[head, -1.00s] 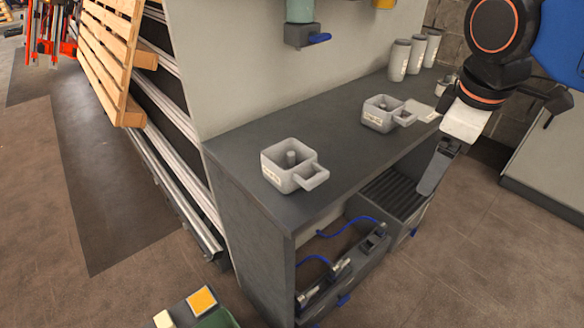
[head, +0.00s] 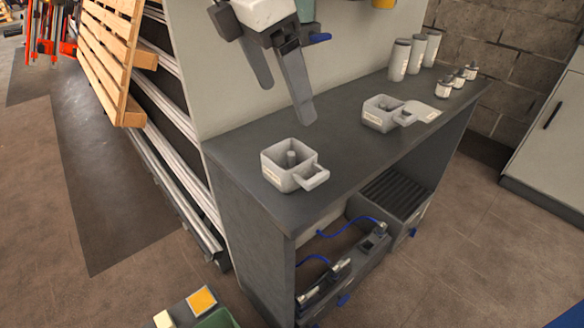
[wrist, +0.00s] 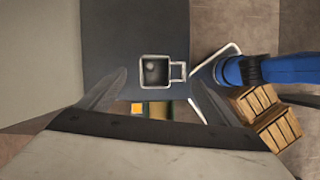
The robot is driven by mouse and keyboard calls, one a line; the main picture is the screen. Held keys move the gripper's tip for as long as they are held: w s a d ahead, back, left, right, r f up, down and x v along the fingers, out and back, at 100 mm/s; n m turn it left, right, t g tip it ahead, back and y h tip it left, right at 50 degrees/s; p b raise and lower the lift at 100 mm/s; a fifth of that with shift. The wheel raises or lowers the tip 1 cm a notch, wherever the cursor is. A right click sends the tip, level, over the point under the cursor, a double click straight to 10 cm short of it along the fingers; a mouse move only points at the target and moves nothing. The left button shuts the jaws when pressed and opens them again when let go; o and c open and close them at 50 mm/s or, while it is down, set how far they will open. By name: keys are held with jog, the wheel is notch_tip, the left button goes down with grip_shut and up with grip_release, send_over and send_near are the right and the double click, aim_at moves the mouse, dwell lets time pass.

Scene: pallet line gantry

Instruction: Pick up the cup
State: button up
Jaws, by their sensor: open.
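The nearer grey square cup (head: 276,172), open at the top with a post inside and a square loop handle on its right, stands upright on the dark bench top (head: 235,160). It also shows in the wrist view (wrist: 154,74), between my fingertips in the picture. My gripper (head: 286,104) is open and empty, above and apart from this cup, its fingers pointing down. Both fingers show in the wrist view (wrist: 160,76). A second similar grey square cup (head: 376,119) stands farther back on the bench.
Tall grey canisters (head: 399,60) and small jars (head: 444,88) stand at the bench's far end. A grey panel (head: 230,100) rises along the bench's left side. A wooden pallet (head: 106,50) leans at the far left. Bench space between the square cups is clear.

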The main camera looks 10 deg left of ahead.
jog(key=s+a+r+n, duration=0.1)
jog(key=s+a+n, duration=0.1)
jog(key=s+a, duration=0.15)
send_near(289, 155)
jog(key=d+f, duration=0.1)
jog(key=s+d+f, duration=0.1)
jog(key=f, duration=0.1)
jog(key=d+f, duration=0.1)
jog(key=f, duration=0.1)
jog(key=shift+s+f, duration=0.25)
jog(key=shift+s, duration=0.1)
jog(key=c, duration=1.2)
